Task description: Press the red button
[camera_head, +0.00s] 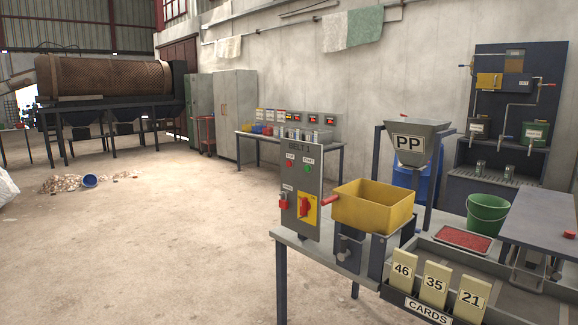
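A grey upright control panel (303,185) marked "BELT 1" stands on the near bench, right of the picture's middle. A small round red button (290,163) sits on its upper left, with a green button (309,163) to its right. Lower on the panel are a red switch (305,207) on a yellow plate and a small red part (283,202) at the left edge. The labels are too small to read surely. Another small red object (570,234) lies on the grey table at the far right. Neither of my grippers is in view.
Beside the panel are a yellow bin (373,207), a "PP" hopper (409,142) and a card holder (427,311). A green bucket (487,216) stands farther right. The floor (150,250) at left is mostly open, with a debris pile (62,183) beyond.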

